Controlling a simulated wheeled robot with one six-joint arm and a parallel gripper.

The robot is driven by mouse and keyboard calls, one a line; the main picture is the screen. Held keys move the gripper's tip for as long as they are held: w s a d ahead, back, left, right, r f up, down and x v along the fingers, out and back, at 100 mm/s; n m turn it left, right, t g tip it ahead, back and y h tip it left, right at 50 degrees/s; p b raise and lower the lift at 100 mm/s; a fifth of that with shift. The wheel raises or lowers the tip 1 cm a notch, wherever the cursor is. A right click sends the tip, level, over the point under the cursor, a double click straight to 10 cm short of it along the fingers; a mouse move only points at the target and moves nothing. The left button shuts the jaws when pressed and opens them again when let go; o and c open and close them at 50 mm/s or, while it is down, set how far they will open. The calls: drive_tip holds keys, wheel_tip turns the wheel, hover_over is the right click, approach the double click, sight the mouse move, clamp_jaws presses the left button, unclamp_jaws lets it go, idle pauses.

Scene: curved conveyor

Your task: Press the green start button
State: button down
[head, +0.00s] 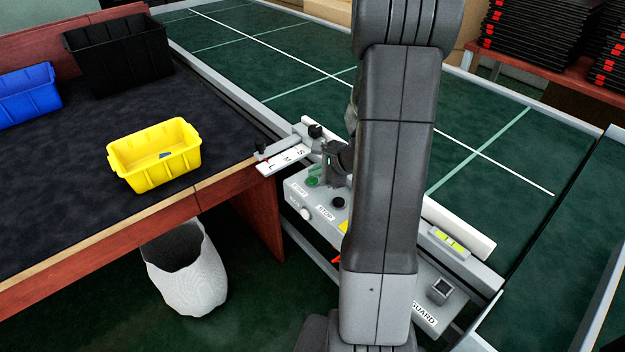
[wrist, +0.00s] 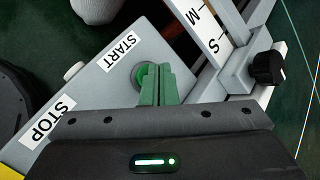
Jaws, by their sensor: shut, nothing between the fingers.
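The green start button (head: 312,182) is set in the sloped face of the grey control panel (head: 325,213), beside the START label. In the wrist view the round green button (wrist: 140,76) shows just beyond my fingertips and is partly covered by them. My gripper (wrist: 157,68) is shut and empty, its green fingers together and pointing at the button. In the head view my gripper (head: 317,170) is right at the button. I cannot tell whether the fingertips touch it or whether it is pressed in.
A black button (head: 338,202) sits near the STOP label (wrist: 47,120). A size scale marked S, M, L (head: 284,160) and a black knob (wrist: 268,67) are close beside the button. The dark table with a yellow bin (head: 155,165) is to the left, the green conveyor behind.

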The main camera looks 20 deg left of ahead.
sight(317, 181)
drive_tip(key=shift+f+b, duration=0.45)
idle(0.4)
drive_tip(key=shift+r, duration=0.1)
drive_tip(key=shift+r+p, duration=0.65)
drive_tip(key=shift+r, duration=0.15)
wheel_tip(317, 181, up, 5)
drive_tip(key=p, duration=0.4)
drive_tip(key=shift+d, duration=0.1)
idle(0.8)
